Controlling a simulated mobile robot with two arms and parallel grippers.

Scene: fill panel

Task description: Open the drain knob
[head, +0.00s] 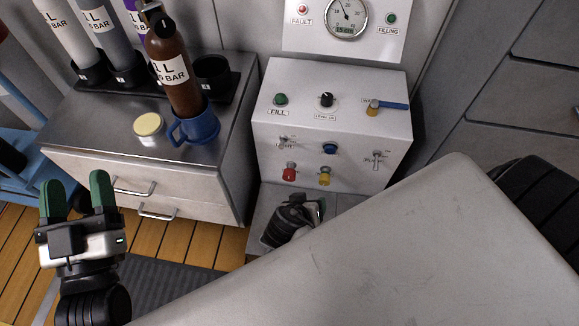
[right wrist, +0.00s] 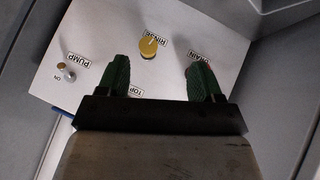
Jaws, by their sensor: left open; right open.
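The white control panel (head: 345,115) stands mid-picture in the head view. A red knob (head: 289,173) is at its lower left, beside a yellow knob (head: 324,177). In the right wrist view the panel appears upside down. The yellow knob (right wrist: 148,47) is there under a RINSE label, and a DRAIN label (right wrist: 199,57) shows by the right-hand fingertip. My right gripper (right wrist: 160,78) is open and empty, facing the panel.
A large pale surface covers the lower right of the head view.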

